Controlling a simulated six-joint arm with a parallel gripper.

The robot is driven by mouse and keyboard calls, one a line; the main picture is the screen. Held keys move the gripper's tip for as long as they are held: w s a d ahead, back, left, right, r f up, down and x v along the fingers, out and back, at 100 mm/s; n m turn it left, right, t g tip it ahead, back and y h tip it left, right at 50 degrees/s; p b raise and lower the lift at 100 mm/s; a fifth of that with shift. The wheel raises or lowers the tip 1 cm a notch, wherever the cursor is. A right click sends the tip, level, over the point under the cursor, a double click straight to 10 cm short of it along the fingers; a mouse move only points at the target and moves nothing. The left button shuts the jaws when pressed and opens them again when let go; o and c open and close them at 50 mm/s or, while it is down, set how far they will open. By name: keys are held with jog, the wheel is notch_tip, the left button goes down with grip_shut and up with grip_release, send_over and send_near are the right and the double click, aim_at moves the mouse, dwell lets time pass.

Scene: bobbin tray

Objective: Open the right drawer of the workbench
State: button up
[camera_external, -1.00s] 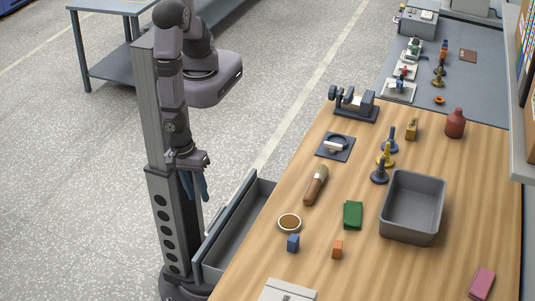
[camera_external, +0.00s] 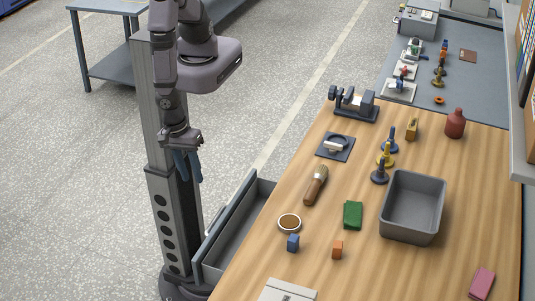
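The workbench (camera_external: 350,262) has a wooden top. A grey drawer (camera_external: 240,238) stands pulled out from its left side, with its empty inside showing. The drawer's front panel (camera_external: 226,220) faces left, and a pale handle (camera_external: 213,222) shows on it, partly in view. My gripper (camera_external: 188,180) points down, above and to the left of the drawer front, apart from the handle. Its two blue fingers look slightly spread with nothing between them.
The bench top holds a grey bin (camera_external: 412,236), a brush (camera_external: 316,186), a round bowl (camera_external: 289,223), a green block (camera_external: 353,215) and several small items. A grey table (camera_external: 110,8) stands at the back left. The speckled floor left of the bench is open.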

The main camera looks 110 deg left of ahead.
grip_shut()
jog(key=w+a+f+n+y+b, duration=0.2)
jog(key=w+a+n+b, duration=0.15)
jog(key=w+n, duration=0.6)
jog(key=w+a+f+n+y+b, duration=0.1)
jog(key=w+a+n+b, duration=0.4)
jog(key=n, duration=0.7)
jog(key=w+a+f+n+g+h+b, duration=0.1)
jog(key=w+a+n+g+b, duration=0.1)
jog(key=n, duration=1.4)
jog(key=w+a+f+n+g+h+b, duration=0.1)
jog(key=a+n+g+b, duration=0.3)
jog(key=n, duration=1.2)
jog(key=w+a+h, duration=0.1)
jog(key=a, duration=0.2)
jog(key=shift+f+n+g, duration=0.3)
jog(key=shift+n, duration=0.05)
